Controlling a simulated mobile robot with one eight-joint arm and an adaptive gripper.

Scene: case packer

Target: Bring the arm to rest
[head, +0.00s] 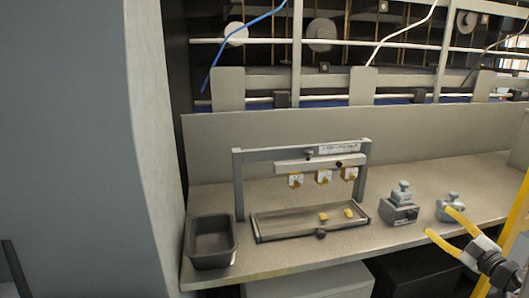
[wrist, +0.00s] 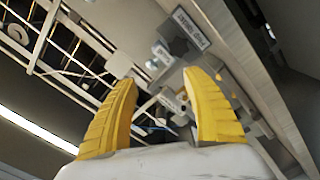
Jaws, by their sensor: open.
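My gripper (head: 442,222) is at the right edge of the head view, in front of the bench. Its two yellow fingers are spread apart with nothing between them. The open fingers also show in the wrist view (wrist: 163,95), with a tilted view of the bench and the frame behind them. In the head view, part of my yellow and black arm shows at the lower right.
The bench (head: 232,262) holds a dark bin (head: 190,240), a tray (head: 295,232) with small yellow pieces under a metal frame (head: 238,190), a grey weight device (head: 398,214) and another grey weight (head: 442,204). A grey panel (head: 80,130) stands at the left.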

